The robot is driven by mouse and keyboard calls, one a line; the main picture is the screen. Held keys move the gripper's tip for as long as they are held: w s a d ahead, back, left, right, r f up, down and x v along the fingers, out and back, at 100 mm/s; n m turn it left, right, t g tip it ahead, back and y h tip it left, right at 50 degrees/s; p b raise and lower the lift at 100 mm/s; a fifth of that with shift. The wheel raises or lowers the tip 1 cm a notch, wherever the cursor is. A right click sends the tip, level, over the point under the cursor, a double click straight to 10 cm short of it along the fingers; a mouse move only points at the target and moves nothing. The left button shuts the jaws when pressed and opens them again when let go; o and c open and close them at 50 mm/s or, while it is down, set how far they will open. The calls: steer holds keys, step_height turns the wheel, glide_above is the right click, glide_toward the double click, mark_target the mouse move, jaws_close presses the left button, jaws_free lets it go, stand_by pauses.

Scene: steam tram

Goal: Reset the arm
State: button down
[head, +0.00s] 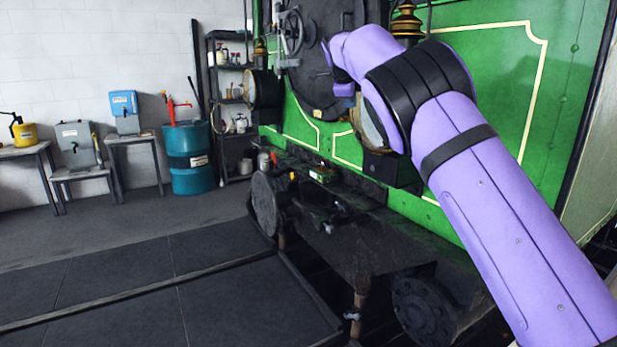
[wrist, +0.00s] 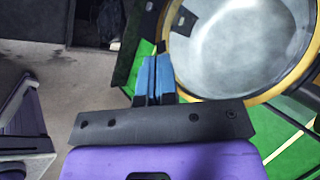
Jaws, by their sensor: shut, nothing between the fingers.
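My arm, purple with black bands, reaches from the lower right of the head view up to the green tram front (head: 500,95). In the wrist view my gripper (wrist: 153,80) shows two blue fingers lying together, shut with nothing between them. In that view the fingers are beside the brass rim of a big round lamp glass (wrist: 235,50); I cannot tell whether they touch it. In the head view I cannot make out the fingers clearly; the arm covers part of the near lamp (head: 371,127).
A second lamp (head: 262,89) and a handwheel (head: 291,32) are on the tram front. A dark buffer beam (head: 345,235) juts out below. A teal drum (head: 188,158), small tables with cans and a shelf rack stand at the back left. The dark floor (head: 110,265) at left is clear.

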steer(key=s+d+r+n+g+y, duration=0.1)
steer(key=s+d+r+n, duration=0.1)
steer(key=s+d, duration=0.6)
steer(key=s+d+r+n+g+y, duration=0.1)
steer(key=s+d+r+n, duration=0.15)
steer(key=s+d, duration=0.6)
steer(key=s+d+f+n+y, duration=0.1)
steer(key=s+d+n, duration=0.2)
steer(key=s, duration=0.5)
steer(key=s+d+n+y, duration=0.15)
steer(key=s+n, duration=0.25)
steer(key=s, duration=0.5)
steer(key=s+a+f+n, duration=0.1)
steer(key=s+f+n, duration=0.2)
steer(key=s, duration=0.6)
steer(key=s+f+n, duration=0.4)
steer(key=s+f, duration=0.1)
steer(key=s, duration=0.4)
steer(key=s+a+f+n+h, duration=0.1)
steer(key=s+f+n, duration=0.2)
steer(key=s, duration=0.6)
step_height(320, 180, down, 2)
steer(key=shift+s+a+f, duration=0.1)
steer(key=shift+s+a, duration=0.1)
steer(key=shift+a, duration=0.15)
steer(key=shift+w, duration=0.1)
